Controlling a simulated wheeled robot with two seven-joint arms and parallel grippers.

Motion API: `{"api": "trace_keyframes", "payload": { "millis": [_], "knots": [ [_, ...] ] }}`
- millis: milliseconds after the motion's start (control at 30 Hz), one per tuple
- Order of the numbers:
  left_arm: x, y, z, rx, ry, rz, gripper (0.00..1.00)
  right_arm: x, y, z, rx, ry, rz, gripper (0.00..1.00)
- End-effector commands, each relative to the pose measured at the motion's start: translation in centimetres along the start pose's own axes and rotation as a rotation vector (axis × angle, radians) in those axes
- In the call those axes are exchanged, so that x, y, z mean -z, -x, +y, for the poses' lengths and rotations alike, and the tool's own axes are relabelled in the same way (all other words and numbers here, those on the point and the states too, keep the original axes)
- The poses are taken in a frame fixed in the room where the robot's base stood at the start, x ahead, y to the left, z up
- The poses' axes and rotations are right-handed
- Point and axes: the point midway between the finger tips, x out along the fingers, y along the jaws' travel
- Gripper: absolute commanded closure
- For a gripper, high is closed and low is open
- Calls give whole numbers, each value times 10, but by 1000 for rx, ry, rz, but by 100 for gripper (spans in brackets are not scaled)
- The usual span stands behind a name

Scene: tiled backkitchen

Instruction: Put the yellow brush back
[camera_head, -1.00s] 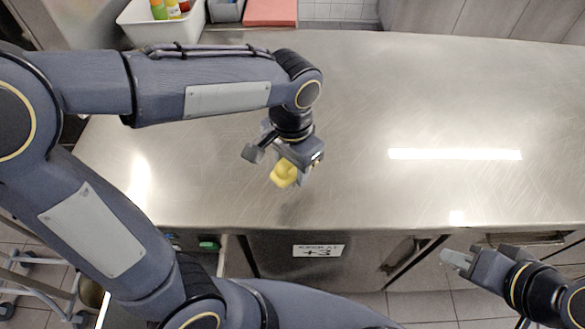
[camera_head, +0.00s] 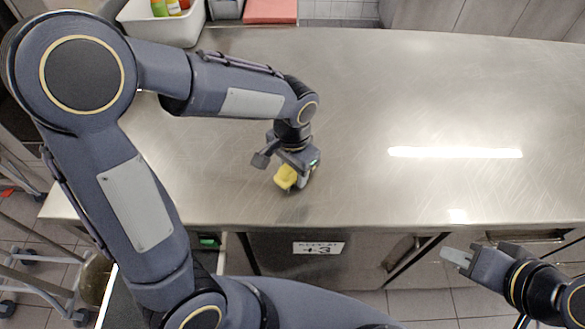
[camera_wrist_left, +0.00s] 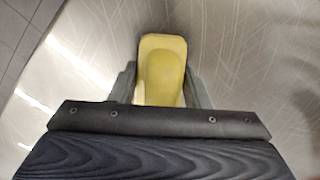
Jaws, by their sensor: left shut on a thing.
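The yellow brush (camera_head: 285,177) is held by my left gripper (camera_head: 288,171) over the front part of the steel table, left of the middle. In the left wrist view the yellow brush (camera_wrist_left: 162,68) sits between the two fingers, which press on its sides. Its underside is hidden, and I cannot tell whether it touches the table. My right gripper (camera_head: 460,257) is at the lower right, in front of the table's front edge. It looks empty, but I cannot make out a gap between its fingers.
The steel table (camera_head: 400,110) is clear apart from its back edge. A white bin (camera_head: 190,28) with bottles stands at the back left, beside a grey container (camera_head: 226,9) and a red board (camera_head: 270,11). A label (camera_head: 318,248) is on the cabinet front below.

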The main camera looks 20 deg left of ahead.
Motion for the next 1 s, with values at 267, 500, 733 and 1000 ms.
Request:
{"api": "trace_keyframes", "payload": {
  "millis": [267,500,733,1000],
  "knots": [
    [0,-2,0,0,0,-1,35,-1,-1,1,0,0,0,71],
    [0,-1,0,0,0,0,35,0,0,0,0,0,0,71],
    [1,26,0,1,-1,6,35,1,2,-1,0,0,0,71],
    [1,85,0,0,-1,6,35,2,4,-2,0,0,0,71]
  ]
}}
